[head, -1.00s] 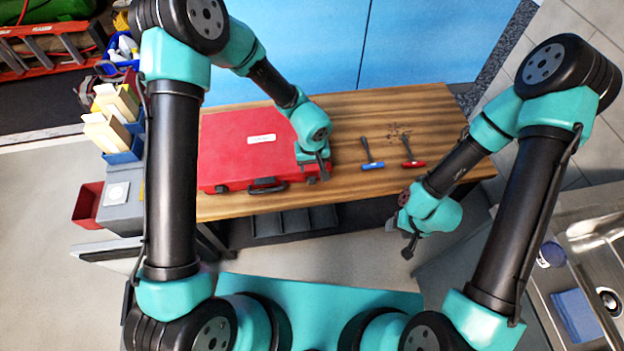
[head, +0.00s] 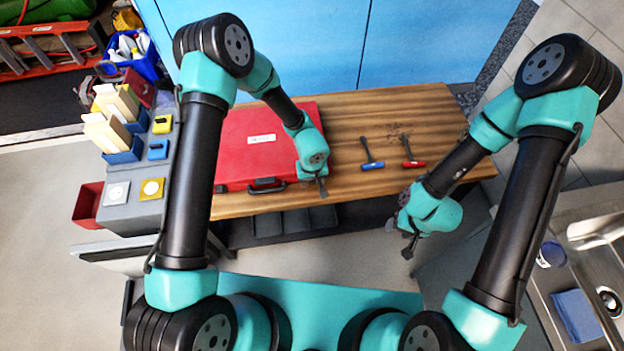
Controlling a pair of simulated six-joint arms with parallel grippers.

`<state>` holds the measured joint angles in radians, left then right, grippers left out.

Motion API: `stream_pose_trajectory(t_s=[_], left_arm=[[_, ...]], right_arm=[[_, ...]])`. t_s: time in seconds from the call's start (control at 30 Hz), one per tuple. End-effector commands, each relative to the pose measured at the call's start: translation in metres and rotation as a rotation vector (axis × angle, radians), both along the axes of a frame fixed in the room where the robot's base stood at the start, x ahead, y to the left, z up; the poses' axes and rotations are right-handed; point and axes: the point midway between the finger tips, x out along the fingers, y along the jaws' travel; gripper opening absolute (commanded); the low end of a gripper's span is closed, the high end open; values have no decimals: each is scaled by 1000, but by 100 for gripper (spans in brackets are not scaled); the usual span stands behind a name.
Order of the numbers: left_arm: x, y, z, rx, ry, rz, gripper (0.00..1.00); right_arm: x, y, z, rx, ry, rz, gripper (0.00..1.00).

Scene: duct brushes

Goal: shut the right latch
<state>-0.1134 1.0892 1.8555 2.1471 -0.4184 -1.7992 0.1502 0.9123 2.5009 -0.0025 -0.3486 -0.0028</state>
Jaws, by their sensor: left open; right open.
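The red case (head: 240,160) lies closed on the wooden bench, with its black handle (head: 266,186) on the near edge. A small dark latch (head: 222,188) shows left of the handle. The right latch is not clear; my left gripper (head: 321,188) covers that front right corner of the case. The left gripper is open, points down, and holds nothing that I can see. Whether it touches the latch I cannot tell. My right gripper (head: 409,246) is open and empty, off the near edge of the bench.
A grey stand with small boxes and a red bin (head: 88,205) is on the left. A sink is at lower right.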

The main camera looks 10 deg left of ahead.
Motion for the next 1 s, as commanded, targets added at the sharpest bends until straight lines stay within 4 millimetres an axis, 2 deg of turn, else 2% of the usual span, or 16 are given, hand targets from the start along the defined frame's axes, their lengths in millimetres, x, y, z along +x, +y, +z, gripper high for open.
stream_pose_trajectory(t_s=[0.07,0.33,1.0], left_arm=[[0,0,0,0,0,0,47],[0,0,0,0,0,0,22],[6,2,3,-30,116,2,21]], right_arm=[[0,0,0,0,0,0,53],[0,0,0,0,0,0,53],[0,0,0,0,0,0,53]])
